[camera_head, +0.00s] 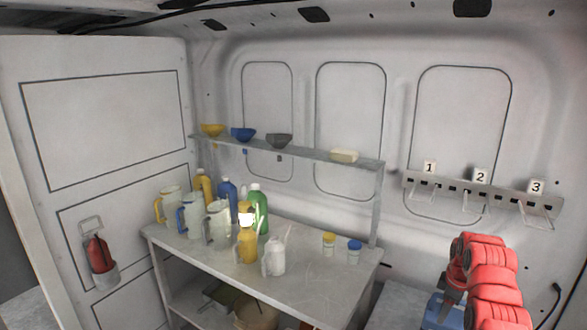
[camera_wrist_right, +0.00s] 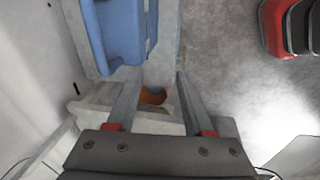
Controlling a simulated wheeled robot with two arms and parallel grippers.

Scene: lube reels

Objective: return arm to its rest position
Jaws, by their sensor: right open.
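My right arm (camera_head: 488,285) is red and bent at the lower right of the head view, in front of the wall below the numbered hooks. Its gripper cannot be made out clearly there. In the right wrist view my right gripper (camera_wrist_right: 158,88) is open, with its two grey fingers apart and nothing held between them. A round orange-brown thing (camera_wrist_right: 152,95) shows beyond the gap between the fingers. My left arm and left gripper are not in view.
A blue object (camera_head: 442,312) lies by my right arm; a blue body (camera_wrist_right: 112,35) shows in the wrist view. The bench (camera_head: 310,285) holds jugs and bottles; bowls line a shelf (camera_head: 310,153). A hook rail (camera_head: 480,197) is on the wall.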

